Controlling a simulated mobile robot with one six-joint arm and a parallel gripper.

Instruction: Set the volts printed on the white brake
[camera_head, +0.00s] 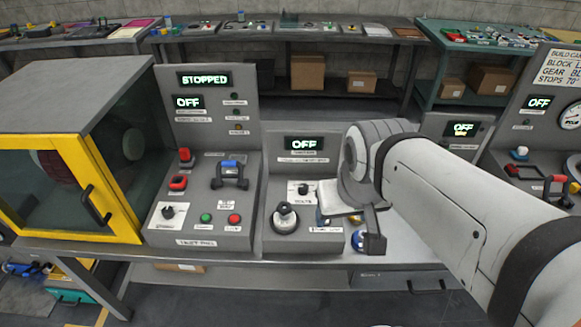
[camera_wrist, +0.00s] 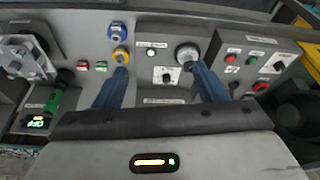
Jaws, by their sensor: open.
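A grey console with a display reading OFF (camera_head: 304,143) stands in the middle of the head view. It has a small dark knob (camera_head: 303,189) above a volts label and a large pale round dial (camera_head: 285,217) lower left. My gripper (camera_head: 347,228) hangs over the console's right side, just right of the dial. In the wrist view my blue-fingered gripper (camera_wrist: 160,70) is open and empty. The pale dial (camera_wrist: 187,52) shows by the right fingertip, and a small knob (camera_wrist: 168,75) shows between the fingers. I cannot make out a white brake or its printed volts.
Left of the console is a panel with a STOPPED display (camera_head: 204,80), buttons and levers. A yellow-framed cabinet (camera_head: 90,190) stands at the far left. More controls and a card (camera_head: 567,65) are at right.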

